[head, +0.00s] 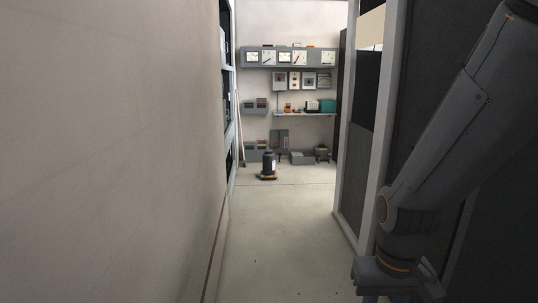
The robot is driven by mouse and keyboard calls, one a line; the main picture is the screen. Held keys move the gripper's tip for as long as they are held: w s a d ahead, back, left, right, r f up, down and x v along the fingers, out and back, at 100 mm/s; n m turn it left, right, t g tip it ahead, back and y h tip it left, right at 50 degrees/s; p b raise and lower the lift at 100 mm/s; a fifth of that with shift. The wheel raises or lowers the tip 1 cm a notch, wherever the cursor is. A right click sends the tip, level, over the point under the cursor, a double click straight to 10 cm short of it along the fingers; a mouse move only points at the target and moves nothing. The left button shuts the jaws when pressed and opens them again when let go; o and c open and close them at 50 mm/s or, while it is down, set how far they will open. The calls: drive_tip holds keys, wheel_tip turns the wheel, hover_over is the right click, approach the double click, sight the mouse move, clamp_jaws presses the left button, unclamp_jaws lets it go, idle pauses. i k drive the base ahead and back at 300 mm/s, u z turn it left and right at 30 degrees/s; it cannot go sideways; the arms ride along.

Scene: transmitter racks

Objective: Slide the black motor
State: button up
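A dark upright cylinder, which looks like the black motor (269,162), stands on the floor at the far end of the aisle. It has a pale patch on its side and sits on a low brown base (267,178). It is well ahead of me, and nothing of mine is near it.
A pale wall runs along the left, with open racks beyond it. Dark cabinets with a light frame (378,130) line the right. The aisle floor (275,235) between is clear. Shelves (304,114) with meters and boxes stand at the back.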

sight(268, 170)
drive_tip(key=i, duration=3.85)
drive_tip(key=u, duration=0.25)
drive_tip(key=i, duration=1.75)
drive_tip(key=u, duration=0.35)
drive_tip(key=i, duration=1.75)
drive_tip(key=u, duration=0.1)
